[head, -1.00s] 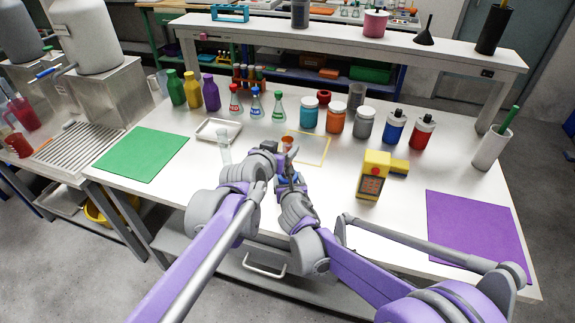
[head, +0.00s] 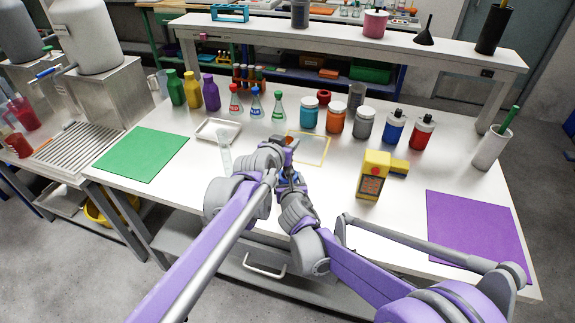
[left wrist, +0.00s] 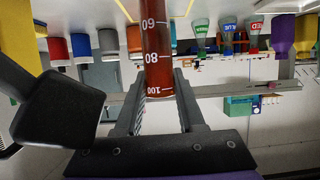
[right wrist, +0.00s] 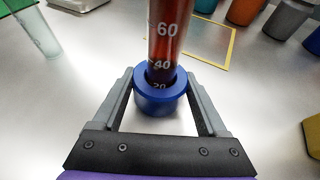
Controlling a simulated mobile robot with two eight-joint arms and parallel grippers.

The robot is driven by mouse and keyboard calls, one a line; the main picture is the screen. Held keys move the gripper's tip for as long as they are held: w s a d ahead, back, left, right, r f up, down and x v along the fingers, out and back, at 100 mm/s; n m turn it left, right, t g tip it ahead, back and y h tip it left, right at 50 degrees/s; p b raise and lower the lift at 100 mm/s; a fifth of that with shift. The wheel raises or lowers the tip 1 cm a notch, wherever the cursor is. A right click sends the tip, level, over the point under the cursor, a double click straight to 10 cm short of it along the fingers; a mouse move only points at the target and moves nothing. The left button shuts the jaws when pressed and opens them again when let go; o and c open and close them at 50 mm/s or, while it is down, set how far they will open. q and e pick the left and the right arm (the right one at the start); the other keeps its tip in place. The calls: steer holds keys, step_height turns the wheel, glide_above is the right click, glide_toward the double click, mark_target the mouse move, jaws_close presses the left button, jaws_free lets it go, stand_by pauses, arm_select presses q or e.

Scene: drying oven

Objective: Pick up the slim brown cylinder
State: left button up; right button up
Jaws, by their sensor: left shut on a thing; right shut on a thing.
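The slim brown cylinder, a tall tube with white scale marks (right wrist: 166,35), stands upright in the right wrist view, with a blue collar (right wrist: 160,98) low on it. My right gripper (right wrist: 160,85) is shut around that collar. In the left wrist view, which is upside down, the cylinder (left wrist: 158,50) shows its upper marks. My left gripper (left wrist: 158,95) is shut on it near the 100 mark. In the head view my left gripper (head: 284,142) hides most of the cylinder; only a little orange-brown shows. My right gripper is mostly hidden there behind my arms.
A clear cylinder (head: 225,152) and white tray (head: 218,124) stand to the left. A yellow-framed square (head: 318,160) lies just behind. Flasks and jars line the back; a yellow device (head: 373,175) stands right. Green mat (head: 140,154) and purple mat (head: 475,230) are empty.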

arm_select(q)
jaws_close()
step_height(320, 180, up, 10)
arm_select(e)
steer(key=o, duration=1.2)
steer(key=shift+o, duration=0.2)
